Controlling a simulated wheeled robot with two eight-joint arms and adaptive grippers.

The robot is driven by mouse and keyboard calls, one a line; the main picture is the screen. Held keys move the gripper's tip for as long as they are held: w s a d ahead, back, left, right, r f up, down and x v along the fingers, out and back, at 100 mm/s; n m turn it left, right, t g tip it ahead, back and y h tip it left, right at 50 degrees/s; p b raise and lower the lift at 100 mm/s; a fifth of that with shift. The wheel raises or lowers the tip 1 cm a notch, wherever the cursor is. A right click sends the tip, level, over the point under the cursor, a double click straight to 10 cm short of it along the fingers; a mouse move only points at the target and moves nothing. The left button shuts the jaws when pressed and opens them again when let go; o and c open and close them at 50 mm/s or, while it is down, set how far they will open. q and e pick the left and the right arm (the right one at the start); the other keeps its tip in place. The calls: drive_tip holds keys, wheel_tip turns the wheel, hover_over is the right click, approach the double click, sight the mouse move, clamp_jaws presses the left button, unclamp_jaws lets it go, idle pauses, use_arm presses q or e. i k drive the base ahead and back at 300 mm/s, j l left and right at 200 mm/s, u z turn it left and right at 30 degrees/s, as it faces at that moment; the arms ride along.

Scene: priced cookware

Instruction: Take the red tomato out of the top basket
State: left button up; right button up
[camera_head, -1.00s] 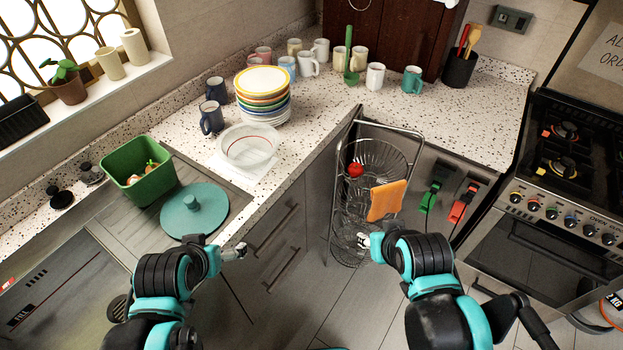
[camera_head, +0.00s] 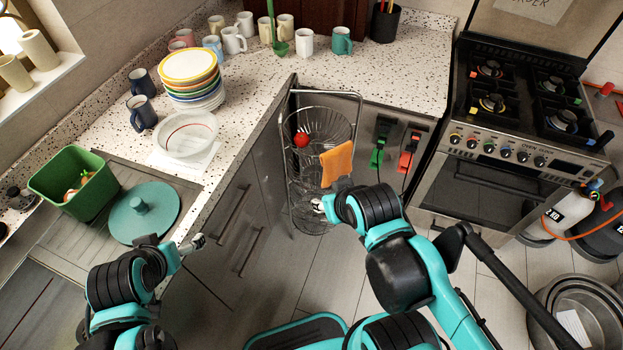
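The red tomato (camera_head: 301,140) sits at the left side of the top basket (camera_head: 328,123) of a wire rack standing in the corner by the counter. An orange cloth (camera_head: 337,163) hangs on the rack's right side, below the top basket. My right gripper (camera_head: 318,203) is in front of the rack's lower part, below the tomato and apart from it; its fingers are small and partly hidden by my wrist. My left gripper (camera_head: 196,242) is in front of the drawers at the left, away from the rack, with nothing visible in it.
The rack's metal frame (camera_head: 358,104) rises around the baskets. Green (camera_head: 379,143) and red (camera_head: 408,150) clips hang on the panel to the right. The counter edge and drawers (camera_head: 236,225) lie left of the rack. A stove (camera_head: 515,150) stands at the right.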

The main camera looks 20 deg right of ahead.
sight(301, 139)
drive_tip(key=i+l+u, duration=0.15)
drive_tip(key=l, duration=0.4)
drive_tip(key=i+l+u, duration=0.1)
drive_tip(key=l, duration=0.45)
drive_tip(key=i+l+u, duration=0.15)
drive_tip(key=l, duration=0.45)
drive_tip(key=l+u, duration=0.1)
drive_tip(key=l, duration=0.45)
drive_tip(key=i, duration=0.05)
